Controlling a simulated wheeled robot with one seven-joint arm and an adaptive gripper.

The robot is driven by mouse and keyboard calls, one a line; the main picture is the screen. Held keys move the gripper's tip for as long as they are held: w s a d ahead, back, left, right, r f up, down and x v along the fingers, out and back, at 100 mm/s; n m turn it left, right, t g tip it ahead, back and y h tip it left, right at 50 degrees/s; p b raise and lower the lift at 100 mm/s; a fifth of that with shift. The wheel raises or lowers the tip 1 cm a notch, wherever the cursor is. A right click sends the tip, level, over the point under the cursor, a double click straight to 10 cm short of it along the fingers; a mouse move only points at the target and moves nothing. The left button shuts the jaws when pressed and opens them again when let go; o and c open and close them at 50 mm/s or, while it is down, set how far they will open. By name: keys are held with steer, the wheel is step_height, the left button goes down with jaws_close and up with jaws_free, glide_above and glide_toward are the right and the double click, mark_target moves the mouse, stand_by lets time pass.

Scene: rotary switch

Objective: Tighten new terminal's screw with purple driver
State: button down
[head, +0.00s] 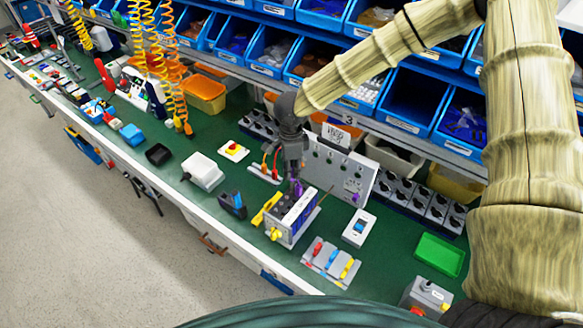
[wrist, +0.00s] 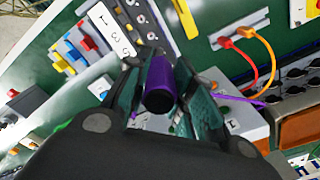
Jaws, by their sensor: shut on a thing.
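My gripper (head: 293,170) is shut on the purple driver (head: 297,188). The driver's purple handle (wrist: 160,82) shows between the two fingers (wrist: 165,100) in the wrist view; its tip is hidden. In the head view my gripper hangs just above the rear of a grey switch block (head: 281,232) on the green bench. A white numbered strip (head: 299,207) lies along the block's top, and it shows at the upper left of the wrist view (wrist: 110,30). I cannot tell which terminal is the new one, or whether the driver touches a screw.
A grey upright panel (head: 325,160) stands right behind the block. A rack with red, blue and yellow pieces (head: 331,262) lies in front, and a white box switch (head: 359,229) to the right. Red and orange leads (wrist: 245,60) arch nearby. A green tray (head: 438,255) is farther right.

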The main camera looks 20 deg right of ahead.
steer(key=n, duration=0.8)
steer(key=shift+n, duration=0.3)
steer(key=n, duration=0.4)
steer(key=shift+s, duration=0.1)
steer(key=n, duration=0.4)
steer(key=shift+d+n, duration=0.1)
steer(key=shift+n, duration=0.3)
steer(key=shift+f, duration=0.35)
stand_by(0.5)
steer(key=m, duration=0.3)
steer(key=shift+m, duration=0.4)
steer(key=m, duration=0.4)
steer(key=shift+f, duration=0.1)
stand_by(0.6)
